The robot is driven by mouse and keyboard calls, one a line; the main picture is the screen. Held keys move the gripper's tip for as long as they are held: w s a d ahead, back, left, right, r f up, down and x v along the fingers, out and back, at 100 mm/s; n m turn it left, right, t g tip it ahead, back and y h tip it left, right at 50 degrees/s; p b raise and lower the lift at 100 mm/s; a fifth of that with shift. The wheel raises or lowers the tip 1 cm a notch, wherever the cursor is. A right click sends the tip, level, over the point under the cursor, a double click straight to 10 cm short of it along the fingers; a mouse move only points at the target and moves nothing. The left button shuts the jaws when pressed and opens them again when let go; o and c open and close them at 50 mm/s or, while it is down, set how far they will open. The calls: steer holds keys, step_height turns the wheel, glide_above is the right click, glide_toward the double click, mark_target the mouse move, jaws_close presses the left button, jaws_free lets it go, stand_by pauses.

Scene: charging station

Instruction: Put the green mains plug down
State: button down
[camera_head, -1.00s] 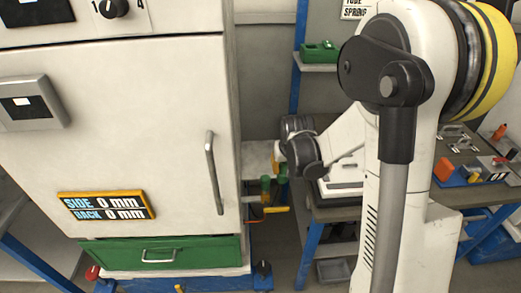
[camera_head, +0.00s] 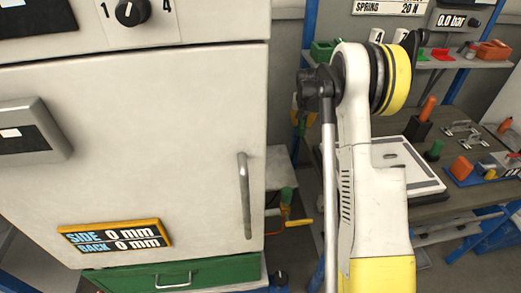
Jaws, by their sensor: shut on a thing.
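My gripper (camera_head: 297,115) is small and mostly hidden behind my arm, just right of the white cabinet's edge. Only a dark part with a bit of yellow shows. It is shut, and a small green piece (camera_head: 301,128) shows at its lower end, which looks like the green mains plug. The plug's shape and the grip on it cannot be made out. It appears to be in the air, above and behind the low green and orange fittings.
The white cabinet (camera_head: 150,140) with its handle (camera_head: 244,195) and green drawer (camera_head: 170,273) fills the left. A fitting with an orange lever (camera_head: 298,222) sits low beside it. A workbench (camera_head: 440,207) with fixtures stands right, under a shelf (camera_head: 455,58).

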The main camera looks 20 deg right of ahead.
steer(key=shift+w+a+f+b, duration=0.55)
steer(key=shift+a+f+b, duration=0.3)
steer(key=shift+a+f, duration=1)
steer(key=shift+w+a+f+b, duration=0.5)
steer(key=shift+a+f+b, duration=0.35)
steer(key=shift+a+f, duration=1)
steer(key=shift+w+a+f+b, duration=0.55)
steer(key=shift+a+f+b, duration=0.3)
steer(key=shift+a+f, duration=1)
steer(key=shift+a+r, duration=0.1)
steer(key=c, duration=1.2)
jaws_free()
